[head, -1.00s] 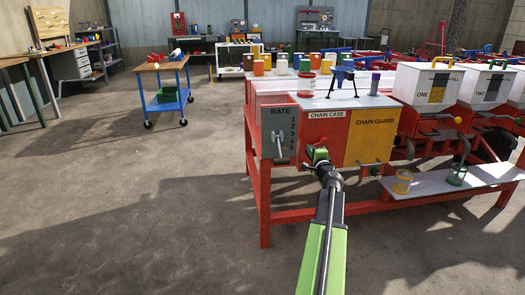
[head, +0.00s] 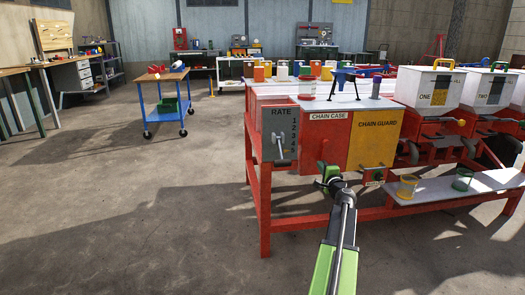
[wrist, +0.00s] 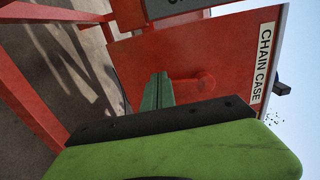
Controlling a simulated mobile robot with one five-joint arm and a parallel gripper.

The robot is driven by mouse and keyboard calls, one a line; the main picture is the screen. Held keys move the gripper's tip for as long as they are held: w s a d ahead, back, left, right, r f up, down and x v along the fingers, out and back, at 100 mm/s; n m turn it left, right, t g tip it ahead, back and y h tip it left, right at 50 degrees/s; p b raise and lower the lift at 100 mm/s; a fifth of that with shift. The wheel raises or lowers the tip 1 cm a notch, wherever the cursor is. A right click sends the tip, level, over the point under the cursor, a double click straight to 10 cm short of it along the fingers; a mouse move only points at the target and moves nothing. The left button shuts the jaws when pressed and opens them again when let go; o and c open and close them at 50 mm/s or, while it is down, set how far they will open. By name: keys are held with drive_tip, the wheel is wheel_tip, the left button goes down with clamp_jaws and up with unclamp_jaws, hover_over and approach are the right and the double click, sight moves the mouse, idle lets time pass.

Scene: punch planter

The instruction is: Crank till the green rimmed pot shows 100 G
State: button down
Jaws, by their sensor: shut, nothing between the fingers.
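The green rimmed pot (head: 463,180) stands on the low grey shelf at the right in the head view. No readable display shows on it. A yellow rimmed pot (head: 406,187) stands on the same shelf, left of it. My gripper (head: 324,172) is in front of the red chain case (head: 313,140), near its lower edge. The wrist view shows its green fingers (wrist: 158,90) shut and empty, beside a red round arm or boss (wrist: 200,83) on the case front. I cannot tell if they touch. A crank with a dark knob (head: 376,176) sits under the yellow chain guard (head: 374,140).
A grey rate plate (head: 279,135) with a lever is left of the chain case. White hoppers marked ONE (head: 437,89) and TWO (head: 486,88) stand at the right. A blue cart (head: 166,103) is at the back left. The floor left of the red frame is clear.

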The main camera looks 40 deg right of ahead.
drive_tip(key=shift+a+f, duration=0.15)
idle(0.4)
drive_tip(key=v, duration=0.9)
drive_tip(key=shift+w, duration=0.1)
